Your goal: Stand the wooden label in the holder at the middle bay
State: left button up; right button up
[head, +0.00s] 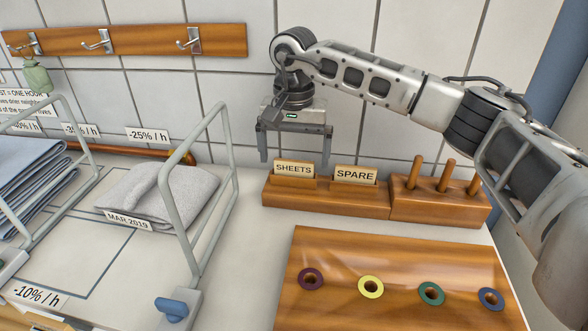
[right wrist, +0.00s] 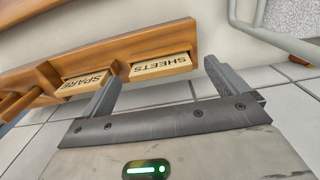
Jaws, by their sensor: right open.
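A wooden label reading SHEETS (head: 294,169) stands in a slot of a wooden rack (head: 330,200) against the tiled wall. A second label reading SPARE (head: 355,174) stands to its right. Both also show upside down in the right wrist view, SHEETS (right wrist: 161,65) and SPARE (right wrist: 84,82). My right gripper (head: 294,156) is open and empty. Its two fingers hang around the SHEETS label's width, and I see no contact. In the right wrist view its fingers (right wrist: 161,78) flank that label. I cannot make out the middle bay's holder. My left gripper is out of view.
Tube frames (head: 208,190) divide the bays at left. A grey folded cloth (head: 165,196) marked MAR 2019 and blue cloths (head: 30,170) lie there. A block with pegs (head: 440,200) adjoins the rack. A wooden board (head: 395,265) with coloured rings lies in front. Hooks (head: 100,42) hang above.

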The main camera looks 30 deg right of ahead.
jog(key=shift+f, duration=0.3)
jog(key=c, duration=1.1)
jog(key=shift+r, duration=0.1)
